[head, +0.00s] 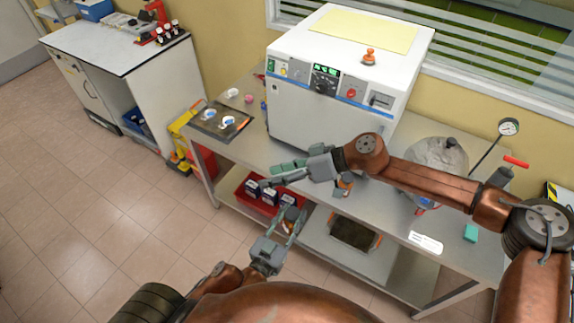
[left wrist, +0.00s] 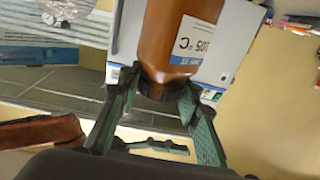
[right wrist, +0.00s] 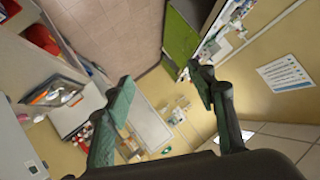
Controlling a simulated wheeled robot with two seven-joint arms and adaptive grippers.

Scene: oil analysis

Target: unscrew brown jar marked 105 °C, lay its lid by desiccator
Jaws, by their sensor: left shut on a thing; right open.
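A brown jar (left wrist: 182,40) with a white label reading 105 °C and a dark lid (left wrist: 160,88) fills the upper middle of the left wrist view. My left gripper (left wrist: 155,100) is shut on it at the lid end, and the jar body extends away from the fingers. In the head view, my left gripper (head: 292,212) is at the lower middle, in front of the bench, with a bit of brown between its fingers. My right gripper (head: 268,175) is open and empty, above the bench's front edge, beyond the left one. The desiccator (head: 437,157) is a clear dome at the bench's right, partly behind my right arm.
A white oven (head: 345,75) stands at the back of the bench. A dark mat (head: 220,121) with small dishes lies to its left. A red crate (head: 262,205) with boxes is on the shelf below. A white tag (head: 426,243) and a green block (head: 471,232) lie at front right.

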